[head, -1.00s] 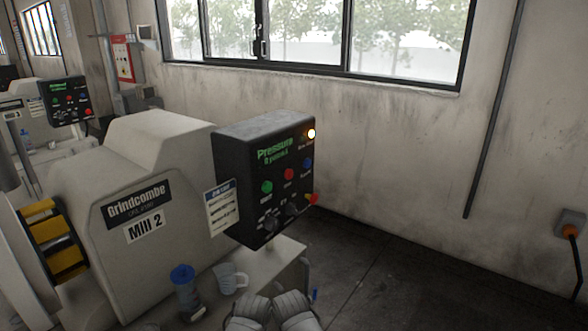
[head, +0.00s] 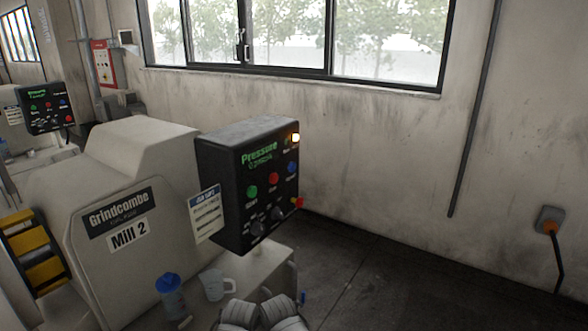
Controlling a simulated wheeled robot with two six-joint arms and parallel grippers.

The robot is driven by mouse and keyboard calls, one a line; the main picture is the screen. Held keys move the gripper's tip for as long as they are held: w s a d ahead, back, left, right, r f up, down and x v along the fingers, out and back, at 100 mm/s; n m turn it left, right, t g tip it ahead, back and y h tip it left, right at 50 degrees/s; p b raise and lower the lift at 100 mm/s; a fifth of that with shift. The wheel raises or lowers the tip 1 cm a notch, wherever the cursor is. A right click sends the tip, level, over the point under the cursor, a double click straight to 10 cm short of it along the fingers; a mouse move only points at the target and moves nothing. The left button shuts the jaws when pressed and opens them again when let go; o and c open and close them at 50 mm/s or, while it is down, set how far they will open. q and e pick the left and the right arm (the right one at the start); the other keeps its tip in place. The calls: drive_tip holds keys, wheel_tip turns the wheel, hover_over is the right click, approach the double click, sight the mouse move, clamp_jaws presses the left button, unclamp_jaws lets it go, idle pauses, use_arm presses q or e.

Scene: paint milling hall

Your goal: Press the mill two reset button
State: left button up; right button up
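The mill two control box (head: 248,185) is a dark box at the right end of the pale machine marked Mill 2 (head: 128,233). Its face carries a green button (head: 252,192), a red button (head: 273,179) and a blue button (head: 292,168) in a slanting row. The small labels under the buttons are too blurred to read surely. A lamp (head: 296,138) at the top right glows yellow-white. A green display text reads Pressure, with a second line that is unclear. Neither gripper's fingers show. Two pale rounded parts at the bottom middle seem to be my arms.
Dark knobs (head: 278,214) and a red knob (head: 298,203) sit low on the box. A blue-capped bottle (head: 171,297) and a clear jug (head: 213,284) stand below it. Another control box (head: 46,107) is at far left. Floor to the right is clear.

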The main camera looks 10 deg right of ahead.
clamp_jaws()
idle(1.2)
